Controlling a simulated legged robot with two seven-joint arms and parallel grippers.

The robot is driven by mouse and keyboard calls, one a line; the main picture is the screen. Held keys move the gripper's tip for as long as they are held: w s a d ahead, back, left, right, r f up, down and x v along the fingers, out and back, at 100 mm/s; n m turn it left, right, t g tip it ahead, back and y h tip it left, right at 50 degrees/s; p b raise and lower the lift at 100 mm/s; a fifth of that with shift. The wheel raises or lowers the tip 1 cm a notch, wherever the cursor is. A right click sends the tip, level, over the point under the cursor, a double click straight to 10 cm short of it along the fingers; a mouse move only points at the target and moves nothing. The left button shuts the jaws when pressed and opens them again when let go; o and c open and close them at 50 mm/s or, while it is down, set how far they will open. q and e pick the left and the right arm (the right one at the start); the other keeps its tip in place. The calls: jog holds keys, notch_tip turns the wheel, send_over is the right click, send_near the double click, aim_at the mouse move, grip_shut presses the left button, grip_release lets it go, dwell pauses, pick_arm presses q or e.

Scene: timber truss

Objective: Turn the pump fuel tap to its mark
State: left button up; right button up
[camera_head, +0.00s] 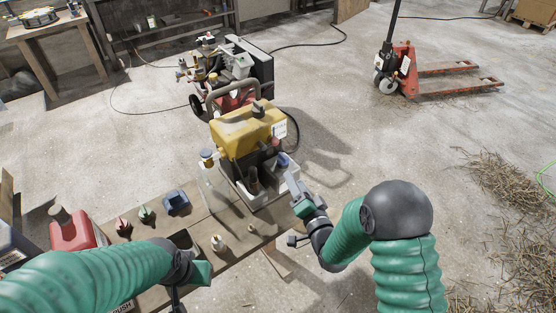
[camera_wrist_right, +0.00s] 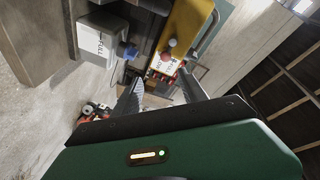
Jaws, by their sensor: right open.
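The yellow pump (camera_head: 240,132) stands on the near workbench, with a dark handle above and a grey base below. In the right wrist view its yellow body (camera_wrist_right: 182,30) carries a white-and-red label and a round knob (camera_wrist_right: 172,43). A small blue knob (camera_wrist_right: 128,51) shows beside a white box (camera_wrist_right: 97,45). I cannot tell for sure which part is the fuel tap, and its mark is not readable. My right gripper (camera_head: 296,187) is open and empty, close to the pump's right side, its fingers pointing at it. My left gripper (camera_head: 188,272) is low over the bench, its jaws unclear.
A red canister (camera_head: 72,232), a blue tub (camera_head: 177,202) and small capped bottles stand on the bench left of the pump. A wheeled machine (camera_head: 235,65) stands behind. An orange pallet jack (camera_head: 408,72) and straw (camera_head: 510,185) are right. Floor between is open.

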aim_at(269, 143)
jog(key=r+b+x, duration=0.1)
jog(key=b+x, duration=0.1)
jog(key=x, duration=1.4)
jog(key=shift+a+r+t+y, duration=0.25)
jog(key=shift+a+t+y, duration=0.05)
jog(key=shift+a, duration=0.1)
jog(key=shift+w+d+f, duration=0.1)
jog(key=shift+w, duration=0.05)
grip_shut()
